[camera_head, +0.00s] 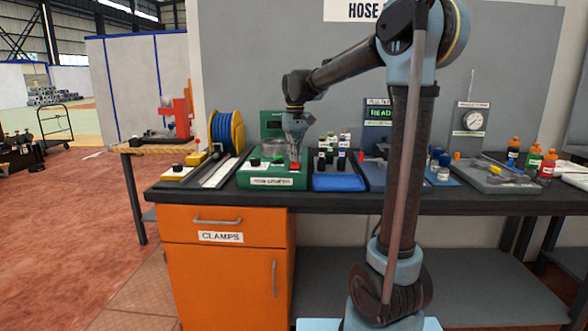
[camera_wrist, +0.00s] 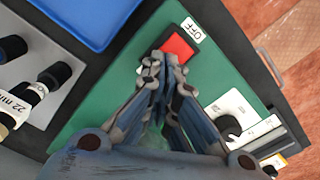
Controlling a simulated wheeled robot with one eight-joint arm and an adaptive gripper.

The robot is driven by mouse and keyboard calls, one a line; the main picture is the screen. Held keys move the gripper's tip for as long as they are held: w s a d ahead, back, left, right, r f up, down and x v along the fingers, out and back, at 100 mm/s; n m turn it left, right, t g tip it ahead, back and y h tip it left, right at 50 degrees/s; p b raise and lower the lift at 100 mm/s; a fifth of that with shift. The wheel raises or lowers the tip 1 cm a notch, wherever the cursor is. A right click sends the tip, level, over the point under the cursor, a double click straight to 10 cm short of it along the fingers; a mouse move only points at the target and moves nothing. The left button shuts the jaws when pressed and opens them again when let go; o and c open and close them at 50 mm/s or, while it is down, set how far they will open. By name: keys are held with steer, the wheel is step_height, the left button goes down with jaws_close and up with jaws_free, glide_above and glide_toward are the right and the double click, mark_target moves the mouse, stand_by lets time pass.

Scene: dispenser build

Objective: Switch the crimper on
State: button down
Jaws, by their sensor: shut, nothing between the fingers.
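The crimper is the green unit (camera_head: 246,182) on the bench, with a label on its front that is too small to read surely. Its green top also fills the middle of the wrist view (camera_wrist: 100,88). A red switch (camera_wrist: 178,46) sits on it beside a white plate reading OFF (camera_wrist: 191,31); the switch also shows in the head view (camera_head: 295,166). My gripper (camera_wrist: 164,68) is shut and empty, pointing down with its fingertips right at the edge of the red switch. I cannot tell whether they touch it. The fingers hide part of the switch and the green top.
A black knob on a white dial plate (camera_wrist: 228,125) is on the same unit. A blue hose reel (camera_head: 222,134) is on the left. A gauge (camera_head: 472,121) and bottles are further right.

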steer(key=shift+f, duration=0.4)
steer(key=shift+r, duration=3.55)
steer(key=s+d+f+m+t, duration=0.1)
steer(key=s+d+f+m, duration=0.1)
steer(key=s+d+f, duration=0.85)
steer(key=s+d+f+m+t, duration=0.1)
steer(key=s+d+f+m, duration=0.1)
steer(key=s+d+f, duration=0.8)
steer(key=s+f+m, duration=0.1)
steer(key=s+f, duration=0.5)
steer(key=s, duration=0.5)
steer(key=shift+s+d+f, duration=0.15)
steer(key=shift+d+f, duration=0.1)
steer(key=shift+d, duration=0.15)
steer(key=shift+r, duration=0.1)
